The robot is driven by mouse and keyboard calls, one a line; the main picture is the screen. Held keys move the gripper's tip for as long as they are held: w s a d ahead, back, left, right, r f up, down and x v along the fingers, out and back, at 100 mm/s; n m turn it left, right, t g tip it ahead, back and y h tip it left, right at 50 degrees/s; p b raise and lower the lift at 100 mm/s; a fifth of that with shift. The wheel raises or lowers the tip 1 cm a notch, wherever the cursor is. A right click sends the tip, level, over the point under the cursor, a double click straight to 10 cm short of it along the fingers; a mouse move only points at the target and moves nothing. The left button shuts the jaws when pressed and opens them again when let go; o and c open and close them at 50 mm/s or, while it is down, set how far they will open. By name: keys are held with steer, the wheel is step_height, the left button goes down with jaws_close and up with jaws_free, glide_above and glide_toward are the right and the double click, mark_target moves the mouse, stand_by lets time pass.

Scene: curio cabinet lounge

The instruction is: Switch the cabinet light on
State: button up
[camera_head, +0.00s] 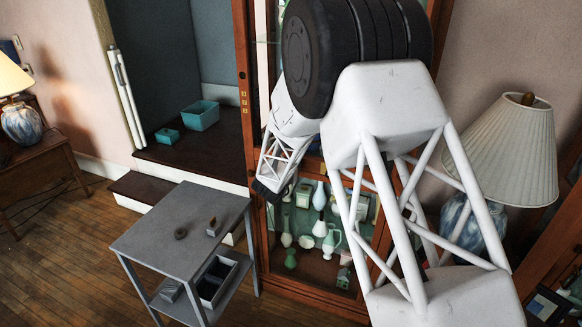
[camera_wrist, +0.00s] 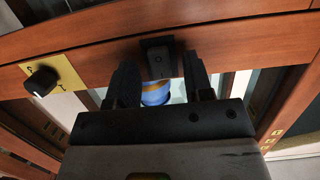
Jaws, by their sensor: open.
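In the wrist view, a small dark rocker switch (camera_wrist: 160,64) with faint marks sits in a black surround on the cabinet's wooden rail (camera_wrist: 225,42). My gripper (camera_wrist: 158,70) is open, with one black finger on each side of the switch in the picture. I cannot tell whether either finger touches it. A black knob (camera_wrist: 41,81) on a marked brass plate is on the same rail, left of the gripper.
Vases and jugs (camera_head: 330,240) stand inside the cabinet. A grey table (camera_head: 170,238) with small objects is at front left. A pleated lamp (camera_head: 490,150) stands right of the arm. Teal boxes (camera_head: 201,115) sit on a dark platform. Wooden floor shows at left.

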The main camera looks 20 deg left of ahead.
steer(key=v, duration=0.7)
steer(key=shift+s, duration=0.35)
steer(key=shift+r, duration=0.1)
step_height(320, 180, down, 2)
steer(key=shift+f+t, duration=0.2)
steer(key=shift+t, duration=1)
steer(key=shift+w, duration=0.15)
steer(key=w, duration=0.7)
steer(key=shift+w, duration=0.25)
